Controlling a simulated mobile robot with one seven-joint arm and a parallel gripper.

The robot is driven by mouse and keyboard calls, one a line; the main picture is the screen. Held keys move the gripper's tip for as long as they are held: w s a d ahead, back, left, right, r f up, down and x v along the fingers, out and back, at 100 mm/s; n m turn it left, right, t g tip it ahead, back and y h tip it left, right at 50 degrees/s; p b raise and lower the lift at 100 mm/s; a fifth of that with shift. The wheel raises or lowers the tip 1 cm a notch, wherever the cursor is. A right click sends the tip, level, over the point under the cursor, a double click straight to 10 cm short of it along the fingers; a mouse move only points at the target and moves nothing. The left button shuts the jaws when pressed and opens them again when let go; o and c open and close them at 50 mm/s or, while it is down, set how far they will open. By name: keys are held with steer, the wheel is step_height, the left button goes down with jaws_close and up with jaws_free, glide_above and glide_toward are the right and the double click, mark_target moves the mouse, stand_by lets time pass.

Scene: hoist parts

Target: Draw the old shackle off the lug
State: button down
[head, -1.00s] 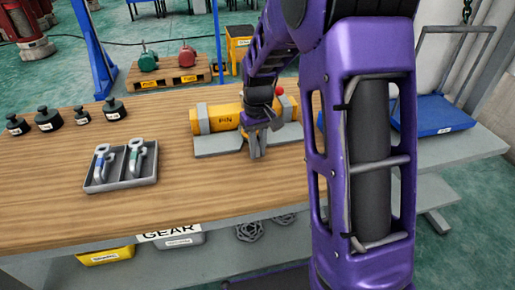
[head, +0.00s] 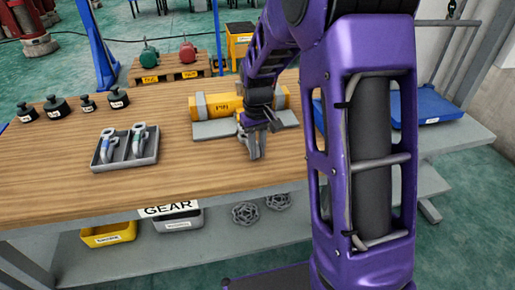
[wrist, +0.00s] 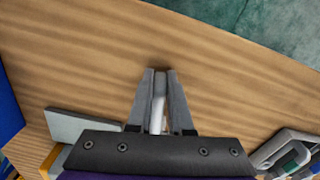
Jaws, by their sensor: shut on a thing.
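The yellow hoist body (head: 225,104) with grey bands lies on a grey base plate (head: 213,130) on the bench. My gripper (head: 254,156) is at the front side of the plate, pointing down over the bare wood. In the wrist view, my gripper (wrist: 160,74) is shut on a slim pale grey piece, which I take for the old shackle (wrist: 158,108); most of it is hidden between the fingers. The plate's corner (wrist: 80,125) shows to the left of the fingers, apart from them. The lug is hidden behind my gripper and arm.
A grey tray (head: 95,166) with two shackles, one blue-marked (head: 107,143) and one green-marked (head: 138,138), stands on the left. Several black weights (head: 57,107) stand behind it. Bare wood lies between tray and gripper. A blue platform (head: 430,108) is at the right.

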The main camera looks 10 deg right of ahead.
steer(key=c, duration=0.7)
jaws_free()
steer(key=shift+c, duration=0.2)
step_height(320, 180, up, 18)
steer(key=p, duration=0.3)
steer(key=shift+f, duration=0.25)
